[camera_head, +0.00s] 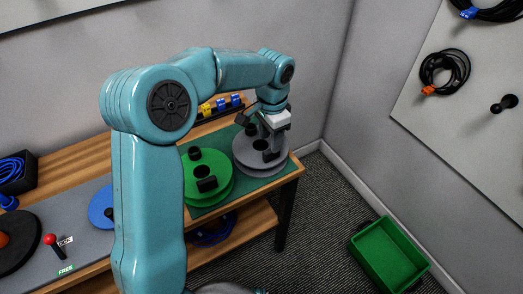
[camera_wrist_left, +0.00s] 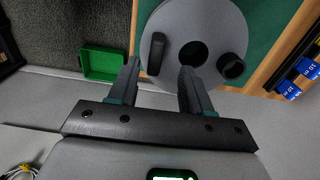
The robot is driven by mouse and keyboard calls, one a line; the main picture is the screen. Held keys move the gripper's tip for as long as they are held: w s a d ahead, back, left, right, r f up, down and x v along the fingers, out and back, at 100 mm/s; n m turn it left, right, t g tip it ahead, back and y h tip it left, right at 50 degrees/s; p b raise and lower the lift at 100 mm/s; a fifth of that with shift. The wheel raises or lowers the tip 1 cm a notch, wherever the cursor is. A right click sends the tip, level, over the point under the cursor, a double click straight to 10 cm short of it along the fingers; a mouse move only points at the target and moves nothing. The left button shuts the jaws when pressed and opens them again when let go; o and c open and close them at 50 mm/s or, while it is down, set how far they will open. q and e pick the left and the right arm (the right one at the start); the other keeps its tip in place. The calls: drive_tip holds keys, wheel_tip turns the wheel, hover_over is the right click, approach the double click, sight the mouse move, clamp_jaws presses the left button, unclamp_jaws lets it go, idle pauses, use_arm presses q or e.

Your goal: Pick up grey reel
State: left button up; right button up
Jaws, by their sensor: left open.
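The grey reel (camera_head: 245,157) lies flat on the green mat at the right end of the wooden bench. In the left wrist view the reel (camera_wrist_left: 212,18) shows a dark centre hole, a round black knob (camera_wrist_left: 231,66) and a black upright grip (camera_wrist_left: 156,53). My left gripper (camera_head: 269,146) is just above the reel, pointing down. In the left wrist view its two fingers (camera_wrist_left: 160,66) are apart, and the black grip appears in the gap between them. Contact cannot be told. My right gripper is not in view.
A green reel (camera_head: 208,178) sits close to the left of the grey one on the mat (camera_head: 207,210). Blue and yellow parts (camera_head: 221,104) stand behind. A green bin (camera_head: 388,256) is on the floor at right. Walls close off the back and right.

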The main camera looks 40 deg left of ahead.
sight(253, 163)
use_arm(q)
drive_tip(key=f, duration=0.5)
drive_tip(key=shift+d+f, duration=0.1)
drive_tip(key=shift+d, duration=0.15)
drive_tip(key=shift+s+d, duration=0.1)
drive_tip(key=shift+s, duration=0.05)
drive_tip(key=c, duration=0.9)
clamp_jaws()
drive_tip(key=shift+r, duration=0.2)
